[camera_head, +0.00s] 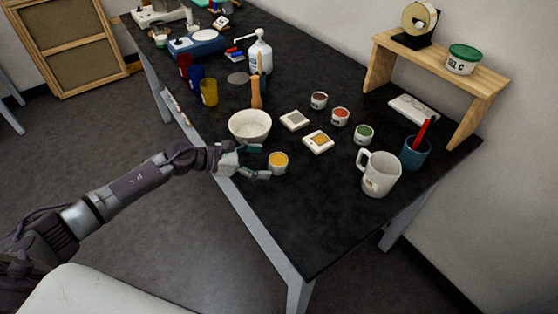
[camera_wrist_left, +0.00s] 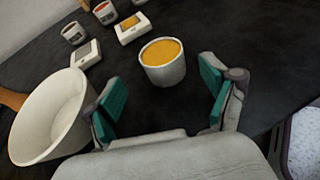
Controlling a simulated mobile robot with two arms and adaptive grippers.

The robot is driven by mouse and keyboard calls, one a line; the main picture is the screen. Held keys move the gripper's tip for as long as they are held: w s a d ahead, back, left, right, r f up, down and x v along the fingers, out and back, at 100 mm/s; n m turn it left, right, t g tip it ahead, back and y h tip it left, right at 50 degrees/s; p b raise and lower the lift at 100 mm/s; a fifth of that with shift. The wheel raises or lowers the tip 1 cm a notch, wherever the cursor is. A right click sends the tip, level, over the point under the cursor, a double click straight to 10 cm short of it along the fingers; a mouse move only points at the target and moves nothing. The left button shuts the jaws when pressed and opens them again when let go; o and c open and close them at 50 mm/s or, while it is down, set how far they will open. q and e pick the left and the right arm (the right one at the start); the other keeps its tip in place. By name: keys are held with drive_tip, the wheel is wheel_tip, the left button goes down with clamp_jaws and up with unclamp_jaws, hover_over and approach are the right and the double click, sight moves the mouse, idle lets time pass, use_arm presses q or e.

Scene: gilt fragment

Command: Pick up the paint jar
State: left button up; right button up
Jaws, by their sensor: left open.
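A paint jar (camera_head: 278,162) with yellow-orange contents stands upright on the black table, near its front edge. It also shows in the left wrist view (camera_wrist_left: 163,64), just beyond and between my fingertips. My left gripper (camera_head: 259,162) is open beside the jar, with its teal finger pads apart on either side of the approach to it; it also fills the lower part of the left wrist view (camera_wrist_left: 160,103). Nothing is between the pads. More small jars, with brown (camera_head: 319,100), red (camera_head: 340,117) and green (camera_head: 364,134) contents, stand farther back. My right gripper is not in view.
A white bowl (camera_head: 250,126) stands close to the left gripper. Two square tiles (camera_head: 295,120) (camera_head: 318,142) lie behind the jar. A white mug (camera_head: 380,174) and blue cup (camera_head: 415,152) stand to the right. The table front (camera_head: 310,220) is clear.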

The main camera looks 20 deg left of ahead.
sight(275, 159)
use_arm(q)
drive_tip(key=shift+w+d, duration=0.2)
drive_tip(key=shift+d, duration=0.1)
drive_tip(key=p+x, duration=0.2)
drive_tip(key=x, duration=0.1)
drive_tip(key=shift+d, duration=0.35)
drive_tip(key=shift+w+d+f, duration=0.3)
drive_tip(key=shift+d+f, duration=0.1)
drive_tip(key=shift+a, duration=0.1)
drive_tip(key=shift+c, duration=1.2)
drive_tip(key=c, duration=1.1)
drive_tip(key=shift+c, duration=0.2)
drive_tip(key=shift+r, duration=0.15)
